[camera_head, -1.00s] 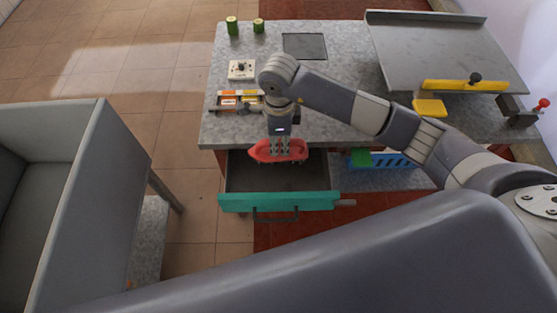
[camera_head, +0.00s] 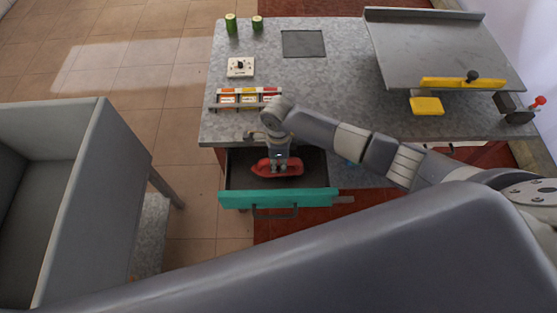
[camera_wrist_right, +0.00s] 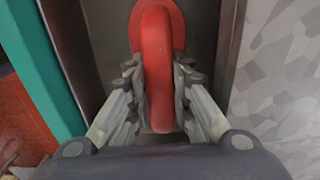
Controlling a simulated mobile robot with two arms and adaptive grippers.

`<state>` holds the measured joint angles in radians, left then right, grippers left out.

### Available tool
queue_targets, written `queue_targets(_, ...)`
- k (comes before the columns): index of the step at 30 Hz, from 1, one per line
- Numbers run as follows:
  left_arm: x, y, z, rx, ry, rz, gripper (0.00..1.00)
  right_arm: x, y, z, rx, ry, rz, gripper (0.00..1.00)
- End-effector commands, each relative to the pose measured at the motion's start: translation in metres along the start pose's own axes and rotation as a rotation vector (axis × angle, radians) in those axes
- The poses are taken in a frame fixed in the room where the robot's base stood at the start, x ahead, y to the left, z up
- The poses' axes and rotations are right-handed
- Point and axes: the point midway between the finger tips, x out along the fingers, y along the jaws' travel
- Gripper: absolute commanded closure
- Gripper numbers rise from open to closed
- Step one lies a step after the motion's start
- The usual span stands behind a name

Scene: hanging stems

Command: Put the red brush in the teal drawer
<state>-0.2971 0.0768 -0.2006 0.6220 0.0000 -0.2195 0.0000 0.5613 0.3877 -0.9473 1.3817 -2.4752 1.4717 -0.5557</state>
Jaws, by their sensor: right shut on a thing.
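The red brush (camera_head: 290,170) is inside the pulled-out teal drawer (camera_head: 240,200), between its teal front and the counter. My right gripper (camera_head: 279,164) points down into the drawer and is shut on the brush's raised handle. In the right wrist view the two fingers (camera_wrist_right: 159,92) press on both sides of the red brush (camera_wrist_right: 157,40), with the grey drawer floor around it. I cannot tell whether the brush touches the floor. My left gripper is not in view.
The grey counter (camera_head: 330,80) holds a rack of coloured packets (camera_head: 243,97), two green cylinders (camera_head: 231,23), a switch plate (camera_head: 240,67) and a tilted grey tray (camera_head: 430,50) with a yellow bar. A large grey bin (camera_head: 105,190) stands at the left.

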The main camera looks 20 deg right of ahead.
Motion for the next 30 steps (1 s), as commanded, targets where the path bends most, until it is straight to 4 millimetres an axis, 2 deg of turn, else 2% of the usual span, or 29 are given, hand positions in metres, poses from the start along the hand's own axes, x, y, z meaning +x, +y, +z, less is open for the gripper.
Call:
queue_targets(4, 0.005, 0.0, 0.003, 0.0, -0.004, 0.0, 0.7, 0.004, 0.0, 0.0, 0.0, 0.0, 0.0, 1.0)
queue_targets(5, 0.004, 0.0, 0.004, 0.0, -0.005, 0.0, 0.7, 0.004, 0.0, 0.0, 0.0, 0.0, 0.0, 0.78)
queue_targets(6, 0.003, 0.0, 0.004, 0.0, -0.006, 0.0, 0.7, 0.003, 0.0, 0.0, 0.0, 0.0, 0.0, 0.71)
queue_targets(15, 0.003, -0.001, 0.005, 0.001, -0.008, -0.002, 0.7, 0.002, 0.0, 0.0, 0.0, 0.001, 0.0, 0.71)
queue_targets(20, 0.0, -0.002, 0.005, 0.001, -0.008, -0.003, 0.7, -0.006, -0.001, 0.0, 0.0, -0.001, -0.002, 0.71)
queue_targets(30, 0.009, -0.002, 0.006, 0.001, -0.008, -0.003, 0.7, -0.076, -0.002, 0.0, -0.002, -0.001, -0.005, 0.71)
